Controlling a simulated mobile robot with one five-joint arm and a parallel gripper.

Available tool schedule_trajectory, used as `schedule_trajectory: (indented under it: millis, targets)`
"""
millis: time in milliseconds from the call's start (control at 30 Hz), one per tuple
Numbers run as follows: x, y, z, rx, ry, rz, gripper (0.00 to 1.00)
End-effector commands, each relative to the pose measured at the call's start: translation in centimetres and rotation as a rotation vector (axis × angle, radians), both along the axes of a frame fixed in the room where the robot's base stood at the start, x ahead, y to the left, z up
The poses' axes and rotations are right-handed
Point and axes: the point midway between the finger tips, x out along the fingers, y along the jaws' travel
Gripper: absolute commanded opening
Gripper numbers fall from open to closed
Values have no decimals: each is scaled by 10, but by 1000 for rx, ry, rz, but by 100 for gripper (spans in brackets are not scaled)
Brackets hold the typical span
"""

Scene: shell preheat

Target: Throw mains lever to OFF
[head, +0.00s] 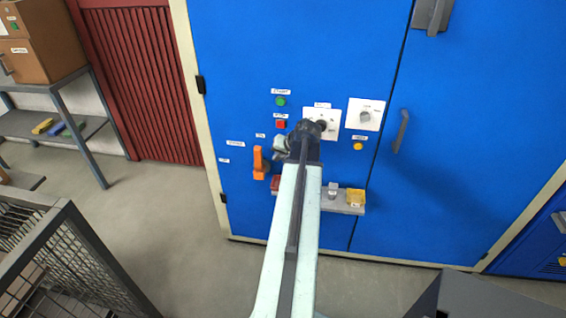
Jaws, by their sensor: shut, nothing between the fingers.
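The orange lever (258,162) is on the front of the blue cabinet (300,50), left of the button column. Its handle stands about upright, its upper end just below a small label (260,136). Another small label (224,160) is to its left, and a wider one (235,144) is up and left. The print is too small to read.
A white dial plate (365,114) and a yellow button (358,146) are to the right. A small shelf (342,208) with little blocks juts out below.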

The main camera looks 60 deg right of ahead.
Motion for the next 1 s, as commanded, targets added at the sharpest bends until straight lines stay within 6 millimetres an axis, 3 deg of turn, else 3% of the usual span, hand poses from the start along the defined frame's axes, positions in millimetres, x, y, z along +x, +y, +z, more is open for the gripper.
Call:
schedule_trajectory:
  millis: [100, 300, 567, 600, 1000]
  targets:
    - [21, 8, 3, -1, 0, 3, 0]
    - [35, 13, 3, 0, 0, 2, 0]
    - [37, 13, 3, 0, 0, 2, 0]
    - [36, 20, 3, -1, 0, 3, 0]
    - [32, 7, 6, -15, 53, -16, 0]
